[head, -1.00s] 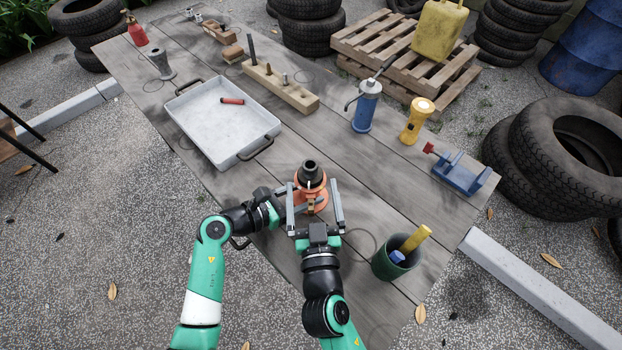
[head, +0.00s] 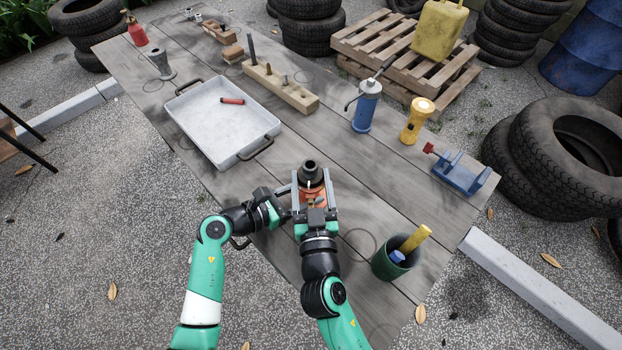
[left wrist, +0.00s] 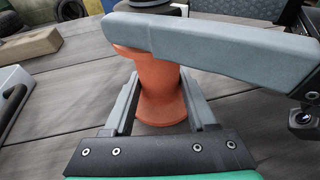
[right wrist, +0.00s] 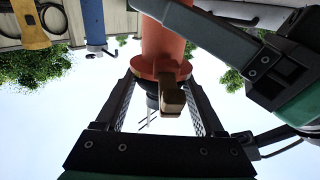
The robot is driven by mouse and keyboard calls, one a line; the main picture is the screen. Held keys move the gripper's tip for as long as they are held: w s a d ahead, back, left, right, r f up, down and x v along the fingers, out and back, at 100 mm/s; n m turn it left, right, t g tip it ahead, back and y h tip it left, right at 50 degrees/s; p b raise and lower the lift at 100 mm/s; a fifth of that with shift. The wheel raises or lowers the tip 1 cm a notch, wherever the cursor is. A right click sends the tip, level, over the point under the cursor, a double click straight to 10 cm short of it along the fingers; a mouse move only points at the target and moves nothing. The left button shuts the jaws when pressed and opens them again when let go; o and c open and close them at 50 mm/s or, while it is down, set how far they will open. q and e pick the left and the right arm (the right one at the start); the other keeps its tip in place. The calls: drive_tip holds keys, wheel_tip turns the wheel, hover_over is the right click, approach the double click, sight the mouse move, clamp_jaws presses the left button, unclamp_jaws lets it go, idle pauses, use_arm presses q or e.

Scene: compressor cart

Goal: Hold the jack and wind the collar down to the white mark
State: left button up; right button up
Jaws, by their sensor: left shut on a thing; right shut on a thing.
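The jack has an orange body (left wrist: 160,95) and a dark collar (head: 311,172) at its top; it stands upright on the table. My left gripper (head: 288,203) is shut on the lower orange body, with a finger at either side in the left wrist view. My right gripper (head: 312,180) is shut on the dark collar from the near side. In the right wrist view, which looks upside down, its fingers flank the dark collar (right wrist: 152,98) beyond an orange flange. A small brass block (right wrist: 173,97) sticks out there. I cannot make out the white mark with certainty.
A green cup (head: 385,268) with a yellow-handled tool stands to the right. A white tray (head: 258,128) lies behind left. A blue clamp-like fixture (head: 460,177), a yellow flashlight (head: 416,120) and a blue pump (head: 365,108) stand farther back. My two grippers are very close together.

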drive_tip(key=shift+a+f+m+h, duration=0.15)
drive_tip(key=shift+m+h, duration=0.35)
drive_tip(key=shift+h, duration=0.5)
drive_tip(key=shift+a+m+h, duration=0.1)
drive_tip(key=shift+m+h, duration=0.9)
drive_tip(key=shift+h, duration=0.4)
drive_tip(key=o, duration=1.4)
drive_tip(key=shift+c, duration=0.2)
